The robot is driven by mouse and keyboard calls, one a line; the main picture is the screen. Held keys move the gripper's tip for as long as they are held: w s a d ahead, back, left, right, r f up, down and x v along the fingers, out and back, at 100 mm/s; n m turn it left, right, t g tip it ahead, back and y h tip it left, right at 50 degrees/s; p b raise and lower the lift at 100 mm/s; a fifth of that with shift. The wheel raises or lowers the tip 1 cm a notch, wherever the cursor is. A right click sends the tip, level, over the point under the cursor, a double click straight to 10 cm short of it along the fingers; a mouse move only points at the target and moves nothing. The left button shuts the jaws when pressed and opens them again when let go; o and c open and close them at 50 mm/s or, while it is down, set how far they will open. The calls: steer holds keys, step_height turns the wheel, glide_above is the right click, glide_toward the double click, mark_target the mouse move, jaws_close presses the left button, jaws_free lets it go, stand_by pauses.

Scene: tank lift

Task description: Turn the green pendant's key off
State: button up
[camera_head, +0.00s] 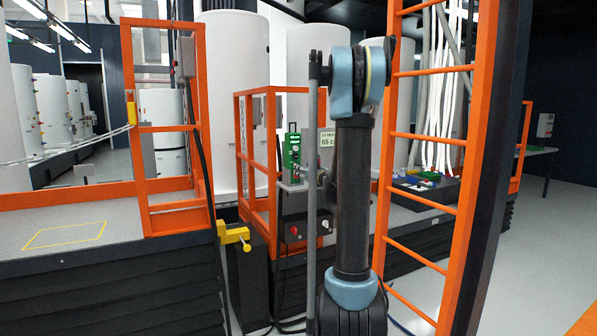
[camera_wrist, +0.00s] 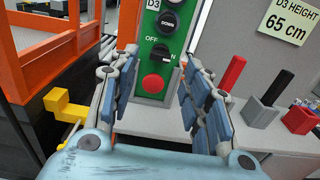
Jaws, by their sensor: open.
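The green pendant (camera_wrist: 178,42), marked D3, faces me at the top middle of the wrist view. It bears a black DOWN button (camera_wrist: 171,21), a black key switch (camera_wrist: 160,53) between the letters OFF and N, and a round red button (camera_wrist: 153,83). Which way the key points is too small to tell surely. My gripper (camera_wrist: 160,88) is open and empty, with one finger on each side of the pendant's lower part. The red button shows between the fingers, and the key lies just above them in the picture. The pendant also shows in the head view (camera_head: 291,150).
Orange railing (camera_wrist: 55,52) and a yellow bracket (camera_wrist: 62,105) stand left. An orange ladder (camera_head: 425,137) stands right of my arm.

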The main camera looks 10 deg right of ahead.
steer(key=shift+x, duration=2.3)
jaws_close()
